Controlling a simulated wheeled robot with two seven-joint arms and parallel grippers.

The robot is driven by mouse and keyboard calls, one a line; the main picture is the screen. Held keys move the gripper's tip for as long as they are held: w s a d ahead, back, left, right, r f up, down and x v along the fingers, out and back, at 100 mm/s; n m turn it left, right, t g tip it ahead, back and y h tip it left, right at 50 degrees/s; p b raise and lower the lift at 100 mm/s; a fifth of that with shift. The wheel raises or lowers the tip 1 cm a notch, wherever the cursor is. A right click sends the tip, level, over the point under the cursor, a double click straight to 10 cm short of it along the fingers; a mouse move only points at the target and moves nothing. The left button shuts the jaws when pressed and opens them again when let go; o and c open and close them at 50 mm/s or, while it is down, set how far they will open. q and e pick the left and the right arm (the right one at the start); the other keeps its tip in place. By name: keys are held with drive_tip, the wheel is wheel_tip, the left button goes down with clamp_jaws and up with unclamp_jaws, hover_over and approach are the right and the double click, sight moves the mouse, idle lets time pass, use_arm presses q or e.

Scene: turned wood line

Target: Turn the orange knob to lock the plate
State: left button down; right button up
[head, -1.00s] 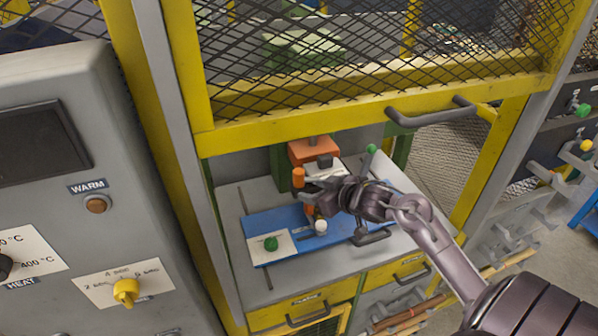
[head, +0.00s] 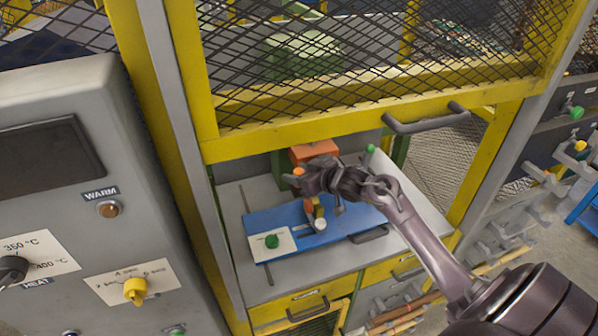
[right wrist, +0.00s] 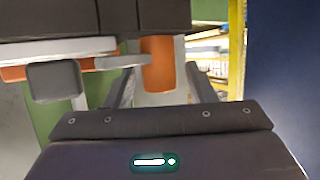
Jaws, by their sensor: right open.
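An upright orange knob (head: 298,172) stands at the left of an orange block (head: 314,151), partly hidden by my right gripper. In the right wrist view the orange knob (right wrist: 158,65) is a cylinder on a grey arm, and it shows between the two spread fingers of my right gripper (right wrist: 158,85). I cannot tell whether they touch it. My right gripper (head: 306,183) is open above the blue plate (head: 287,223). My left gripper is out of view.
A yellow mesh guard with a grey handle (head: 425,121) hangs above the table. A grey control cabinet (head: 60,150) stands at the left. Yellow-framed posts flank the opening.

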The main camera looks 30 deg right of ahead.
drive_tip(key=c, duration=1)
drive_tip(key=shift+w+d+n+y, duration=0.1)
drive_tip(key=shift+n+y, duration=0.5)
drive_tip(key=shift+f+n+g+y+b, duration=0.15)
drive_tip(key=shift+n+g+y+b, duration=0.45)
drive_tip(key=shift+n+y+b, duration=0.45)
drive_tip(key=shift+y, duration=0.35)
drive_tip(key=shift+n+g, duration=0.3)
drive_tip(key=shift+n, duration=0.15)
drive_tip(key=shift+r, duration=0.2)
drive_tip(key=o, duration=1)
